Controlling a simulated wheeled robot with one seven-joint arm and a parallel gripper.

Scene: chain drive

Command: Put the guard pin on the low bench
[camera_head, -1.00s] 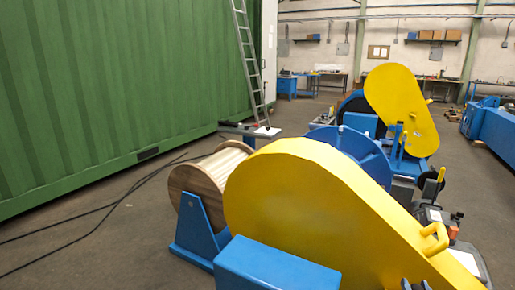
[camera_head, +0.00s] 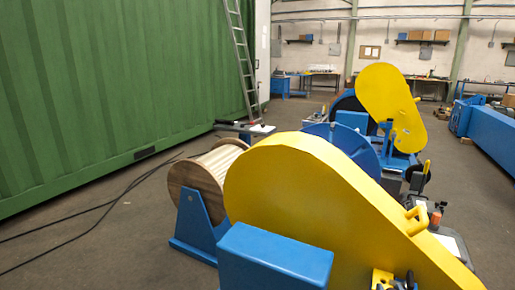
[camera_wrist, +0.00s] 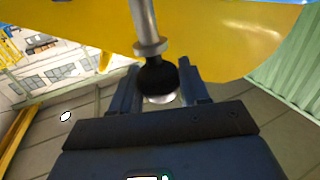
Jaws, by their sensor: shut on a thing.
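The guard pin (camera_wrist: 146,25) shows in the wrist view as a grey metal shaft with a collar and a black knob. My gripper (camera_wrist: 160,84) is shut on the black knob, one finger on each side. The pin's far end runs out of the top of the picture, so I cannot tell whether it is seated in anything. The large yellow guard (camera_head: 310,190) fills the front of the head view and also lies behind the pin in the wrist view. A low bench-like surface (camera_head: 243,128) stands near the ladder's foot, with small items on it.
A blue housing (camera_head: 272,255) stands before the guard. A wooden cable reel (camera_head: 205,177) sits on a blue stand at left. A second yellow guard (camera_head: 390,105) stands behind. A green container wall (camera_head: 100,90) lines the left, with black cables on the floor (camera_head: 90,240).

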